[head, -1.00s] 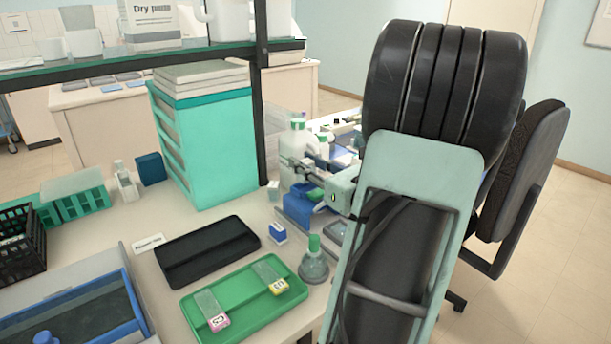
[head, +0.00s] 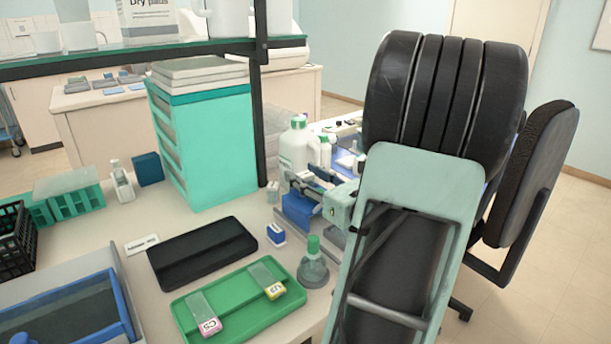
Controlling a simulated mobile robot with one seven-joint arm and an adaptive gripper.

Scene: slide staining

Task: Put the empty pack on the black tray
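The black tray (head: 178,268) lies empty on the bench, left of centre in the head view. A small blue and white box (head: 276,234) stands just off its right end; I cannot tell whether it is the empty pack. My gripper (head: 298,180) is beyond and to the right of the tray, at the end of my arm, above a blue item (head: 299,209). Its fingers are small and partly lost among the bottles behind, so I cannot tell whether they are open or hold anything.
A green tray (head: 231,321) with two labelled slides lies in front of the black tray. A green-capped flask (head: 313,268) stands beside it. A teal drawer cabinet (head: 215,150) and shelf post (head: 260,110) stand behind. A white bottle (head: 295,149) stands near my gripper.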

